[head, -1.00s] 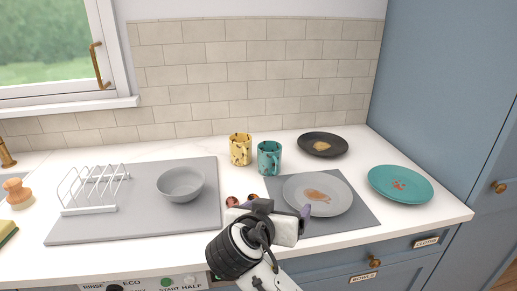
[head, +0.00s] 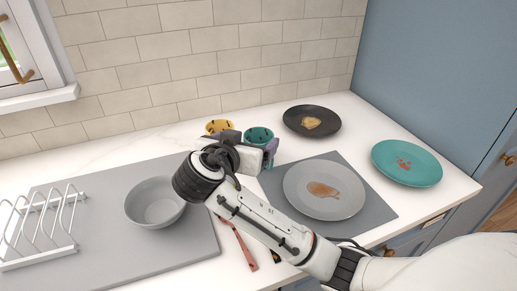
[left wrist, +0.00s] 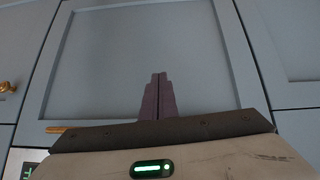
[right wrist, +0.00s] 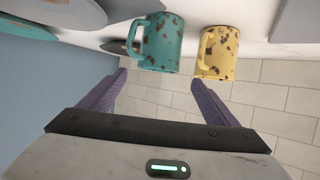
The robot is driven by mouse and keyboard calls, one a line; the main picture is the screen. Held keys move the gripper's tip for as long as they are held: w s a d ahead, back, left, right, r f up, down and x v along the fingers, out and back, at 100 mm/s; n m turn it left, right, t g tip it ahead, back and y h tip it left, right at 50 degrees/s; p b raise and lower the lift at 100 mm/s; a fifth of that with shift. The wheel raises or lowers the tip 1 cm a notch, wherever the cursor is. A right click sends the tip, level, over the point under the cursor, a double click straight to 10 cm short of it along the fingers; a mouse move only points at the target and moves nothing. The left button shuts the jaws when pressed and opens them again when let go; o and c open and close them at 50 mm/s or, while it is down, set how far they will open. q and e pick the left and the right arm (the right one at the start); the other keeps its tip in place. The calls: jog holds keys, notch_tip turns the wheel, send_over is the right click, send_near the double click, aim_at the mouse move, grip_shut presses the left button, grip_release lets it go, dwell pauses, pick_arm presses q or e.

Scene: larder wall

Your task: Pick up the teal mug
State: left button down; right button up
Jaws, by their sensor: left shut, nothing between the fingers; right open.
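The teal mug (head: 259,133) with dark speckles stands on the counter at the back, its lower part hidden by my right gripper (head: 262,148). In the right wrist view the teal mug (right wrist: 161,42) sits just beyond my open right fingers (right wrist: 159,77), roughly between their tips, with its handle to the left. Nothing is between the fingers. My left gripper shows only in the left wrist view (left wrist: 158,78), shut and empty, facing blue cabinet doors.
A yellow speckled mug (head: 218,126) stands close beside the teal one. A grey plate (head: 352,190) on a grey mat, a black plate (head: 327,113) and a teal plate (head: 428,173) lie to the right. A grey bowl (head: 154,210) and white rack (head: 62,222) stand left.

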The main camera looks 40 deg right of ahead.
aim_at(262, 133)
jog(key=x, duration=0.4)
jog(key=shift+s+d+f+p, duration=0.1)
jog(key=shift+s+f+p, duration=0.05)
jog(key=shift+s+p, duration=0.25)
jog(key=shift+w+d+f, duration=0.25)
jog(key=shift+w, duration=0.15)
pick_arm(q)
jog(key=shift+w+r, duration=0.4)
jog(key=shift+r, duration=0.35)
pick_arm(e)
jog(key=shift+r, duration=0.1)
jog(key=c, duration=1.8)
